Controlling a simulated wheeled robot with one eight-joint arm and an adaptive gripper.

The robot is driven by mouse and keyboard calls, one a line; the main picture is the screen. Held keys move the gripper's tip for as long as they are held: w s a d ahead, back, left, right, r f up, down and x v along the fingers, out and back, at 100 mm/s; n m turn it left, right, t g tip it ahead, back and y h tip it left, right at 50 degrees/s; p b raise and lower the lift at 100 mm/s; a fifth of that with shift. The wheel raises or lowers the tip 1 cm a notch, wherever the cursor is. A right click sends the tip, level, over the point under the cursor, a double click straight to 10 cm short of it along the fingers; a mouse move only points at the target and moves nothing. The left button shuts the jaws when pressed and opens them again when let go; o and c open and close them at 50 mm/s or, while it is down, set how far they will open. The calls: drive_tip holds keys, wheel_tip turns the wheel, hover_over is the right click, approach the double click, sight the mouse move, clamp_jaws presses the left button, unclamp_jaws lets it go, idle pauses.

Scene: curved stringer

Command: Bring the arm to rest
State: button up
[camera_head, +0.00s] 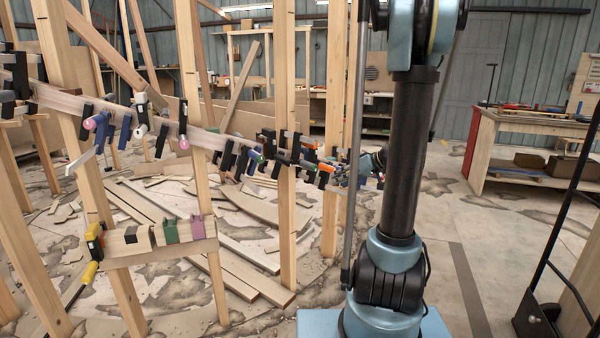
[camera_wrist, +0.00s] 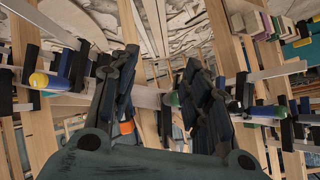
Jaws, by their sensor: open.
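My gripper (camera_wrist: 160,68) is open in the wrist view, its two dark fingers spread apart. Between and behind them runs a pale wooden strip with clamps, and I see nothing held. In the head view my upright arm stands right of centre and hides part of what lies behind it. The dark end of my arm shows just left of the column, close to the right end of the curved stringer (camera_head: 75,104). I cannot tell there whether it touches the clamps. The stringer runs across wooden posts and bears several clamps (camera_head: 160,134).
A small shelf (camera_head: 160,245) with coloured blocks hangs between posts at lower left. Upright posts (camera_head: 287,130) stand close beside my arm. Loose planks (camera_head: 255,205) litter the floor. A workbench (camera_head: 487,150) stands at the right. The floor between bench and arm is mostly clear.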

drive_tip(key=s+a+f+m+g+h, duration=0.1)
drive_tip(key=s+h, duration=0.1)
drive_tip(key=s, duration=0.7)
drive_tip(key=s+a+f+m+g+h, duration=0.1)
drive_tip(key=s+a+m+g+h, duration=0.1)
drive_tip(key=s, duration=0.7)
drive_tip(key=s+d+f+m+h, duration=0.1)
drive_tip(key=s+d+f+h, duration=0.1)
drive_tip(key=s, duration=0.5)
drive_tip(key=s+d+f+m+h, duration=0.1)
drive_tip(key=s+d+f+h, duration=0.2)
drive_tip(key=s, duration=0.4)
drive_tip(key=shift+d+f+m+g, duration=0.15)
drive_tip(key=shift+d+m+g, duration=0.15)
drive_tip(key=shift+d, duration=0.15)
